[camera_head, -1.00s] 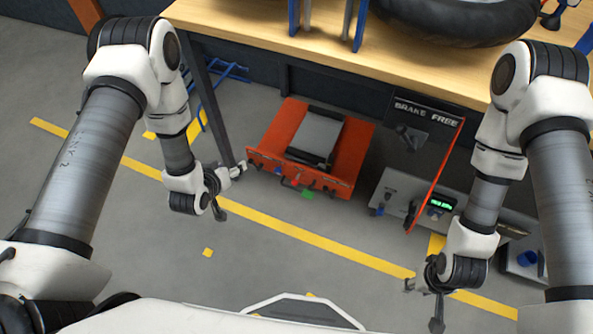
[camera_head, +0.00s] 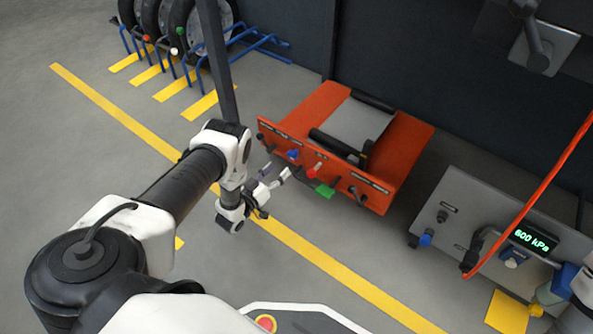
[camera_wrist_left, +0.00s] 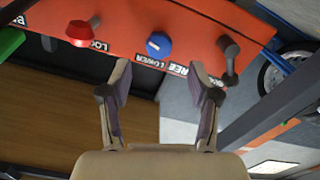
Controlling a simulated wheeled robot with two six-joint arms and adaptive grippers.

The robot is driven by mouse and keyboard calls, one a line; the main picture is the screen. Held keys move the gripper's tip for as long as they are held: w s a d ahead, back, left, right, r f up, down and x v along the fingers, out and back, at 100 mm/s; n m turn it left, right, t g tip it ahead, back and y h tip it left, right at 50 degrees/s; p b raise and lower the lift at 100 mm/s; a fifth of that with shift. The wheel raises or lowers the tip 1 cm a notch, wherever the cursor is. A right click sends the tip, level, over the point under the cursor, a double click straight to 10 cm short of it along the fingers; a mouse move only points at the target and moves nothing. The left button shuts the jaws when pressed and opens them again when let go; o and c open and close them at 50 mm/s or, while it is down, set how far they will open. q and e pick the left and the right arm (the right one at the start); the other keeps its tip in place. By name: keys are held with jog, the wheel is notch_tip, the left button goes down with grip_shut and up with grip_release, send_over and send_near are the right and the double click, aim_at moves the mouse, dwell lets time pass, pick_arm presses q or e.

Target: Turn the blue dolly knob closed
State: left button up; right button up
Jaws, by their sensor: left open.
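The blue knob (camera_head: 293,154) is on the front panel of the orange dolly (camera_head: 405,165). In the left wrist view the round blue knob (camera_wrist_left: 158,45) has a white mark on its face, with lettering that includes "LOWER" beside it. My left gripper (camera_head: 277,172) is open and empty in front of the panel. In the wrist view its two fingertips (camera_wrist_left: 159,72) are spread either side of the line to the knob, apart from it. A red knob (camera_wrist_left: 80,33) and a green part (camera_wrist_left: 10,41) sit to the left there. My right gripper is not in view.
A dark lever (camera_wrist_left: 229,52) stands right of the blue knob in the wrist view. A dark post (camera_head: 219,65) rises behind my left wrist. A grey panel with a "600 kPa" display (camera_head: 535,239) and a red hose (camera_head: 530,200) are at right. Floor in front is clear.

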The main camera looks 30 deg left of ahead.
aim_at(290, 157)
pick_arm(q)
jog(key=w+b, duration=0.1)
jog(key=w, duration=0.1)
jog(key=w+b, duration=0.1)
jog(key=w, duration=0.1)
jog(key=w+b, duration=0.1)
jog(key=w, duration=0.1)
jog(key=shift+w+d, duration=0.3)
jog(key=shift+w, duration=0.1)
jog(key=shift+w+r, duration=0.1)
jog(key=shift+w, duration=0.35)
jog(key=shift+c, duration=0.4)
jog(key=c, duration=1.1)
